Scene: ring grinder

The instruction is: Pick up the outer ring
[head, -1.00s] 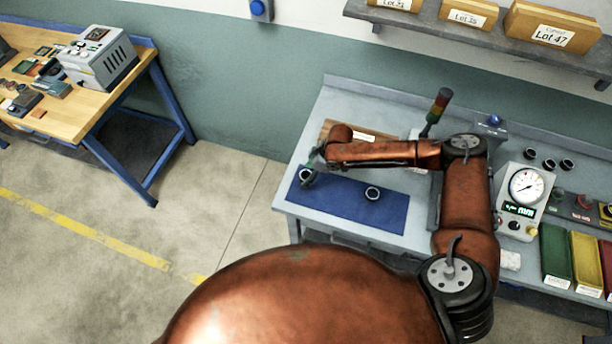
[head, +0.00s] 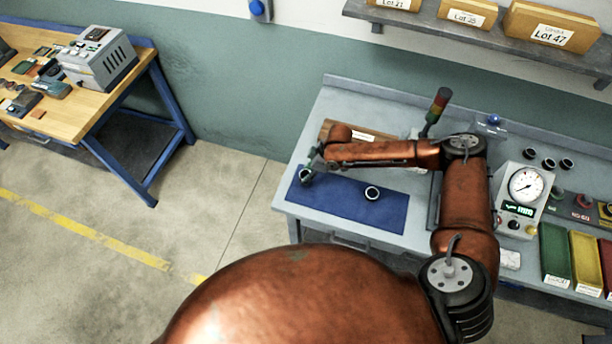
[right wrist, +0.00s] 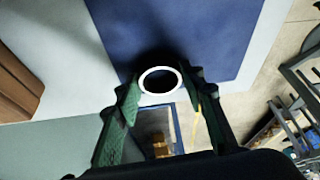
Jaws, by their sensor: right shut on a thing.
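A dark ring with a bright white rim (head: 305,176) is at the left end of the blue mat on the grey bench. My right gripper (head: 309,172) is at this ring. In the right wrist view the ring (right wrist: 160,80) sits between the green fingertips of my gripper (right wrist: 158,82), which are shut on its sides. I cannot tell whether the ring touches the mat. A second similar ring (head: 372,193) stands alone on the mat, to the right. My left gripper is not in view.
The blue mat (head: 345,212) is otherwise clear. A brown board with a white label (head: 362,135) lies behind my right forearm. Three small dark rings (head: 548,163) stand behind the gauge.

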